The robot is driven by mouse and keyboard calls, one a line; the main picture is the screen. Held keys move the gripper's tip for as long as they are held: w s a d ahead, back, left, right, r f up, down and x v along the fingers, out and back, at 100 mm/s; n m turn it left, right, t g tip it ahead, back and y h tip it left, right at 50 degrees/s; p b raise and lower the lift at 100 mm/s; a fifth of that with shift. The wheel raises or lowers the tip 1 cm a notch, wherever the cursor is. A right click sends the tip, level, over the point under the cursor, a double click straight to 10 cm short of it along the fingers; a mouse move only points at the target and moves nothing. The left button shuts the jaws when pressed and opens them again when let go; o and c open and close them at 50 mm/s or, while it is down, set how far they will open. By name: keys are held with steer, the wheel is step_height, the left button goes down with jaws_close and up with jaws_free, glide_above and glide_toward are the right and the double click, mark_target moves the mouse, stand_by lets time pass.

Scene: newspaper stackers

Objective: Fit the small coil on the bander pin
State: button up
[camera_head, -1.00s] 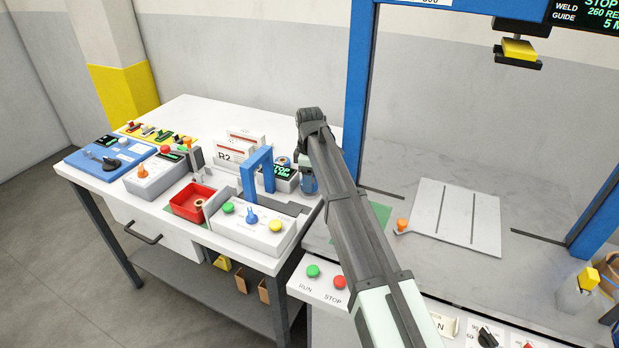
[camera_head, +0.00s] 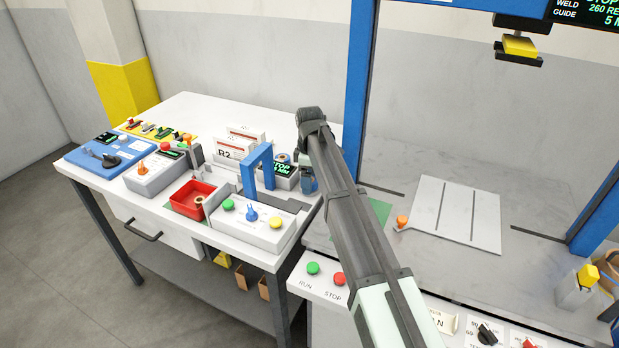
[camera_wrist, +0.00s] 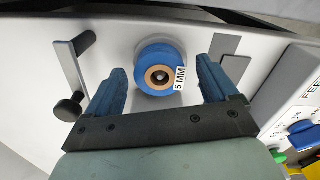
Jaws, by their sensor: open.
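A small blue coil (camera_wrist: 161,70) with a tan core and a white "5 MM" label shows in the wrist view. A dark round end with a grey centre, apparently the bander pin (camera_wrist: 159,75), shows inside its core. The coil looks to be around it, but how far down it sits cannot be told. My gripper (camera_wrist: 162,80) is open, with one blue finger on each side of the coil and visible gaps to both. In the head view my gripper (camera_head: 307,182) is beside the blue arch of the bander (camera_head: 258,168), and my arm hides the coil there.
A grey bracket with a black knob (camera_wrist: 70,107) stands left of the coil in the wrist view.

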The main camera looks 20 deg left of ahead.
steer(key=shift+r, duration=0.1)
step_height(320, 180, up, 21)
steer(key=shift+f, duration=0.2)
stand_by(1.2)
stand_by(0.4)
